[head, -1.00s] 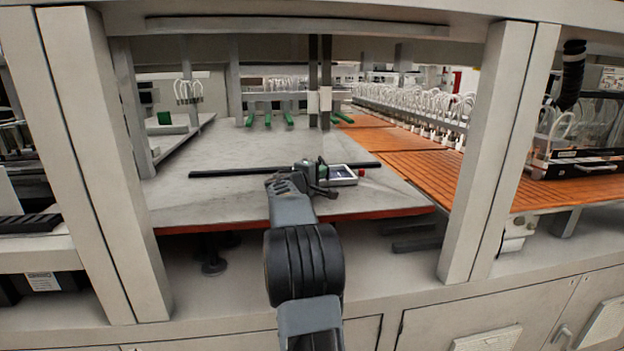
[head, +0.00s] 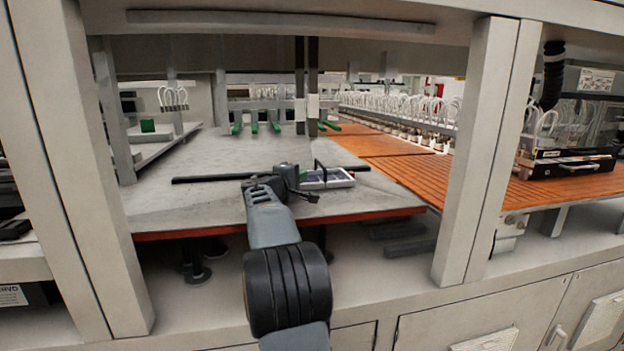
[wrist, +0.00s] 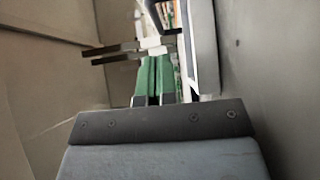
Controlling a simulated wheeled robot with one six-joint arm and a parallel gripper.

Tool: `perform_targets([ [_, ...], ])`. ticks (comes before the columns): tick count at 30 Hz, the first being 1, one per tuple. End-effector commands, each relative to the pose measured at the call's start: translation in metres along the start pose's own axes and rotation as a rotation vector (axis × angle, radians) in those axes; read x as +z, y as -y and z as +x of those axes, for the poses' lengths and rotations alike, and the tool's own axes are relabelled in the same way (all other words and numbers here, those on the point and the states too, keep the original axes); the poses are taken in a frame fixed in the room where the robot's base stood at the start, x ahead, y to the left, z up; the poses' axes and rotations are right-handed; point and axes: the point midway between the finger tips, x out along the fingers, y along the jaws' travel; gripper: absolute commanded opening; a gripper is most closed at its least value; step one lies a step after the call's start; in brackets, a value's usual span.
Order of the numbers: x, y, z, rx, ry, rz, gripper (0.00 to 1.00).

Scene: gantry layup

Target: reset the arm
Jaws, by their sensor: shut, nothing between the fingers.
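My arm reaches over the front edge of the grey layup table (head: 165,210). My gripper (head: 308,195) is at its far end, just above or at the tabletop. It looks small and dark there, and I cannot tell whether it touches the table. In the wrist view my gripper (wrist: 154,78) shows as two green fingers side by side. They are shut with nothing between them.
A black bar (head: 212,179) and a small pale-framed device (head: 335,179) are beside the gripper. A grey upright post (head: 478,150) stands right and another (head: 80,170) left. An orange slatted surface (head: 440,172) lies right. The table's left part is clear.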

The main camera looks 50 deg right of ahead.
Motion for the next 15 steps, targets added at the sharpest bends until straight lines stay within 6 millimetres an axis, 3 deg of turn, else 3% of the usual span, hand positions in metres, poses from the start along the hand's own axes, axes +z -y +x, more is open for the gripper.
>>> perform_targets([
  [6, 0.002, 0.001, -0.044, 0.001, 0.001, 0.002, 0.00],
  [15, 0.002, 0.000, -0.080, 0.001, 0.004, 0.000, 0.00],
])
